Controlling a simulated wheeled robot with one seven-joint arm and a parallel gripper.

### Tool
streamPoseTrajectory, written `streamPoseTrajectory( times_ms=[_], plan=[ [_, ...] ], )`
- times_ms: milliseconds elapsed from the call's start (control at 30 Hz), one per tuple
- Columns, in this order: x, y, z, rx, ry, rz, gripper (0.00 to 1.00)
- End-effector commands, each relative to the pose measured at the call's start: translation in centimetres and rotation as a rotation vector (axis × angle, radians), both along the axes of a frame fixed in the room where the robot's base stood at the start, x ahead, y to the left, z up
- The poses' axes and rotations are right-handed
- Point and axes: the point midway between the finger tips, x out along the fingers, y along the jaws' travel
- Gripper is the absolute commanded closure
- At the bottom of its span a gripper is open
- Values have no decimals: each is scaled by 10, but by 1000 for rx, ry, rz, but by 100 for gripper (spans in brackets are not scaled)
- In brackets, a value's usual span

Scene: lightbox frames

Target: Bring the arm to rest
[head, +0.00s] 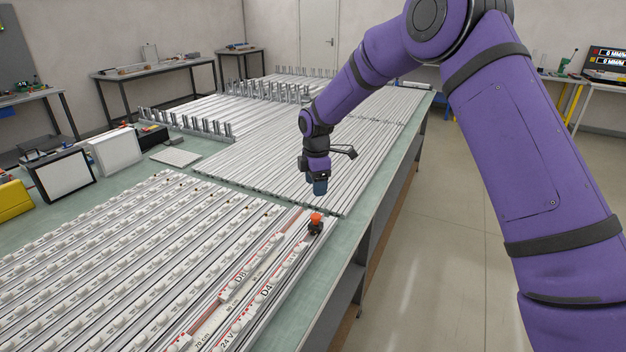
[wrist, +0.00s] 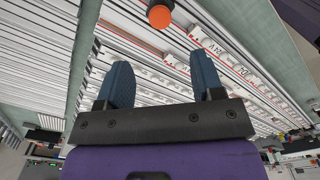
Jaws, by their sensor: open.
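My purple arm reaches from the right over the long green bench in the head view. My gripper (head: 319,188) hangs above the bench, a little beyond a small orange-topped black piece (head: 316,222). In the wrist view my gripper (wrist: 163,75) shows two blue fingers set well apart, with nothing between them. The orange top (wrist: 160,14) shows there beyond the fingertips, near the top edge. The gripper appears clear of it.
Labelled rails (head: 150,250) with white modules fill the near bench (head: 352,246). Bare metal profiles (head: 290,150) lie behind them. Framed panels (head: 65,175) and a yellow case (head: 13,200) stand at left. The floor (head: 450,230) right of the bench is clear.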

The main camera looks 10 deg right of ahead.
Motion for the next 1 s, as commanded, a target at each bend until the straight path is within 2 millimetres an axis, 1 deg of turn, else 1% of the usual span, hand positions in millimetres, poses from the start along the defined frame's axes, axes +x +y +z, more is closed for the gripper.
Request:
streamPoseTrajectory(
  times_ms=[67, 167, 267, 300, 400, 467, 500, 567, 700, 800, 867, 1000],
  plan=[
    [-2, -3, 8, 0, -7, -15, 39],
    [-9, -12, 29, 0, -24, -65, 39],
    [-22, -26, 61, 1, -48, -148, 39],
    [-29, -32, 75, 1, -60, -187, 39],
    [-48, -48, 108, 6, -88, -287, 39],
    [-60, -58, 126, 10, -104, -348, 39],
    [-69, -65, 138, 13, -115, -388, 39],
    [-82, -74, 155, 19, -130, -450, 39],
    [-117, -95, 190, 37, -166, -590, 39],
    [-143, -110, 212, 53, -191, -694, 39],
    [-160, -118, 223, 64, -205, -755, 39],
    [-200, -137, 246, 95, -235, -898, 39]
  ],
)
